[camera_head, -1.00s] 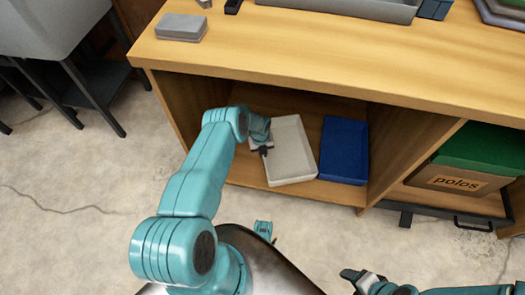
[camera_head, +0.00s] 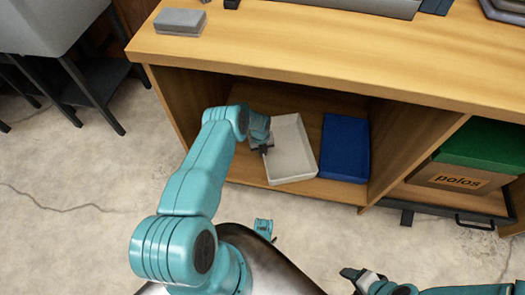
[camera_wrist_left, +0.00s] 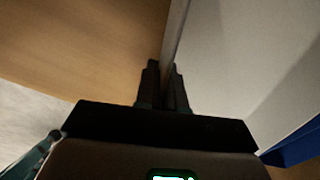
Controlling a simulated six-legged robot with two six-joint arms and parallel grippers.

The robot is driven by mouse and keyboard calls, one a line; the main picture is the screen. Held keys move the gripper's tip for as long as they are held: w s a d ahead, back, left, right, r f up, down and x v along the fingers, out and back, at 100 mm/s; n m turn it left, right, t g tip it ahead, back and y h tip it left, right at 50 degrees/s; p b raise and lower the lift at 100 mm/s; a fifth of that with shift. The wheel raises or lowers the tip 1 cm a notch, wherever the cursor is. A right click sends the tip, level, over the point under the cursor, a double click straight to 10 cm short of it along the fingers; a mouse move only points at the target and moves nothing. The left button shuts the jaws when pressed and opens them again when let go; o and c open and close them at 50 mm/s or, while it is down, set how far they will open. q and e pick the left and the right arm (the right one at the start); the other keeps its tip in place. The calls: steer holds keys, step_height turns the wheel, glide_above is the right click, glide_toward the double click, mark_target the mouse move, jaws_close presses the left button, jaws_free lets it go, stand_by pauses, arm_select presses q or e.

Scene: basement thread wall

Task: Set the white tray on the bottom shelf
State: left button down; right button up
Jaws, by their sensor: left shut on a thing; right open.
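The white tray (camera_head: 290,152) is in the open lower compartment of the wooden bench, on or just above the bottom shelf (camera_head: 245,172); I cannot tell if it touches. My left gripper (camera_head: 264,149) is shut on the tray's left wall. In the left wrist view, the fingers (camera_wrist_left: 162,88) pinch the thin wall, with the tray's pale inside (camera_wrist_left: 235,70) to the right. My right gripper (camera_head: 360,278) is open and empty, low in front of the bench, away from the tray.
A blue tray (camera_head: 344,148) lies right of the white tray, close beside it. A wooden divider stands further right, then a green-lidded box marked "polos" (camera_head: 462,178). The bench top (camera_head: 300,50) overhangs the shelf. A grey block (camera_head: 181,21) sits on top.

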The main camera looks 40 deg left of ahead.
arm_select(q)
steer(key=shift+f, duration=0.15)
steer(key=c, duration=1.7)
jaws_free()
steer(key=o, duration=0.5)
steer(key=shift+o, duration=0.2)
step_height(320, 180, up, 8)
steer(key=p, duration=0.2)
steer(key=shift+s+f+p, duration=0.2)
steer(key=shift+f+p, duration=0.05)
steer(key=shift+p, duration=0.15)
steer(key=shift+a, duration=0.15)
